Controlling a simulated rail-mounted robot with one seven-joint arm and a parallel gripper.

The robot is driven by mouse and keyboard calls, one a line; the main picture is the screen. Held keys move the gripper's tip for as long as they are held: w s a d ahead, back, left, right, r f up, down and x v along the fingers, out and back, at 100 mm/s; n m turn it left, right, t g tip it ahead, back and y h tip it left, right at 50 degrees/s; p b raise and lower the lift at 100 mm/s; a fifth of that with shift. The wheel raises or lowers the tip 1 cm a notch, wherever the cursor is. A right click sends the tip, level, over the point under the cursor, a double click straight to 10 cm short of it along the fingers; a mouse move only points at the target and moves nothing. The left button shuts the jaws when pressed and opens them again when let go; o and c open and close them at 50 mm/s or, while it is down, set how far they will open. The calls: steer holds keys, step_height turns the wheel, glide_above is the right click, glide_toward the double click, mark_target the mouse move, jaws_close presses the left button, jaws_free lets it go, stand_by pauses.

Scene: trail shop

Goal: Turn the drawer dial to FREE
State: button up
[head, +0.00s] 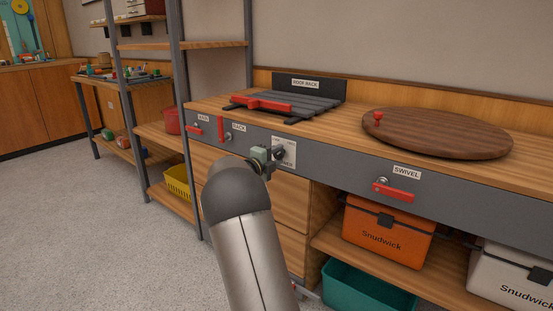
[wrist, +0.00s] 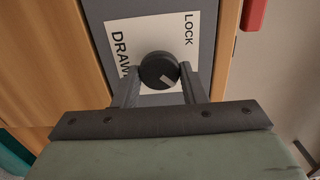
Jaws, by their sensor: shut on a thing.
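The drawer dial (wrist: 158,70) is a round black knob with a pale pointer mark, set on a white label plate. In the wrist view the label (wrist: 187,28) reads LOCK near the top right and DRAW at the left; the rest is hidden. The pointer mark is at the dial's lower right in that view. My gripper (wrist: 158,78) is shut on the dial, one finger on each side. In the head view the dial (head: 279,153) and its plate (head: 290,150) are on the grey bench front, partly covered by my gripper (head: 270,155). The word FREE is not readable.
A red lever marked SWIVEL (head: 393,190) is to the right on the same front. Red handles (head: 221,129) are to the left. Wooden drawers (head: 285,200) are below. A round wooden board (head: 437,134) and a roof rack (head: 290,102) stand on the bench top.

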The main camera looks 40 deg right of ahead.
steer(key=o, duration=1)
steer(key=shift+c, duration=0.2)
steer(key=p+v, duration=0.4)
steer(key=v, duration=1.3)
steer(key=shift+a, duration=0.25)
steer(key=shift+s, duration=0.1)
